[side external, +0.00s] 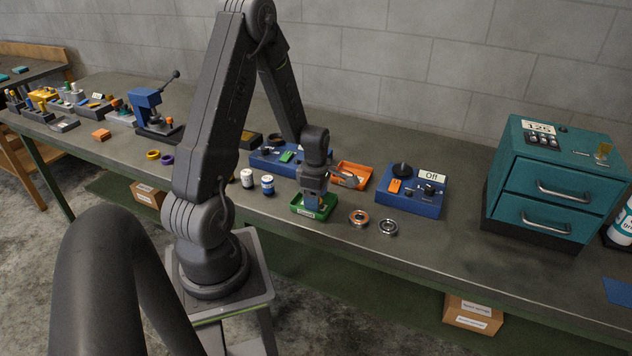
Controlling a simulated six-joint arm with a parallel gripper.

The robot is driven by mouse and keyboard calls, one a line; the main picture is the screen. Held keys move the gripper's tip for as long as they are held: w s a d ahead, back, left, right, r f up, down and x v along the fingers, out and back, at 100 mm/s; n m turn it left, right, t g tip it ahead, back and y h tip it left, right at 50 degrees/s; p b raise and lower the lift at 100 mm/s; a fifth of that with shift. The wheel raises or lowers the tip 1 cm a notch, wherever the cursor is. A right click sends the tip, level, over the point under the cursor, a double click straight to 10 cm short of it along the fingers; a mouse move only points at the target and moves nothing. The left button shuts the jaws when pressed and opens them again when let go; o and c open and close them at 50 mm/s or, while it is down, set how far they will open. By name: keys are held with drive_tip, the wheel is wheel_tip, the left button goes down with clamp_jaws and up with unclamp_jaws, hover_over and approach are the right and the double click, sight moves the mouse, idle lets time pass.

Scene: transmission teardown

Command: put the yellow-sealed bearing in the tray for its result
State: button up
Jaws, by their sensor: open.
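My gripper (313,198) points down at the green tray (331,209), low over it or inside it, and covers much of its inside. The jaws are open, but the fingertips are too small to make out clearly. I cannot make out a yellow-sealed bearing; anything between the jaws or in the tray below them is hidden. An orange tray (366,173) sits behind and to the right of the green one, partly covered by my gripper. An orange-sealed bearing (351,219) and a grey metal bearing (381,229) lie on the bench right of the green tray.
A blue device (412,207) marked "Off" stands right of the orange tray. Two small jars (267,187) stand left of the green tray. A teal drawer cabinet (548,190) is at the right. The bench between device and cabinet is clear.

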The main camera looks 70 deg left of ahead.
wheel_tip(320, 180, up, 11)
drive_tip(key=d+r+m+t+y, duration=0.1)
drive_tip(key=d+r+m+t, duration=0.1)
drive_tip(key=d+r+m, duration=0.95)
drive_tip(key=s+d+r+m+t, duration=0.1)
drive_tip(key=s+d+r+m, duration=0.1)
drive_tip(key=d+m, duration=0.4)
drive_tip(key=s+d+r+m+t+h, duration=0.1)
drive_tip(key=s+d+m, duration=0.4)
drive_tip(key=m, duration=0.6)
drive_tip(key=shift+d+r+t, duration=0.5)
drive_tip(key=shift+d+t, duration=0.3)
drive_tip(key=shift+d, duration=0.45)
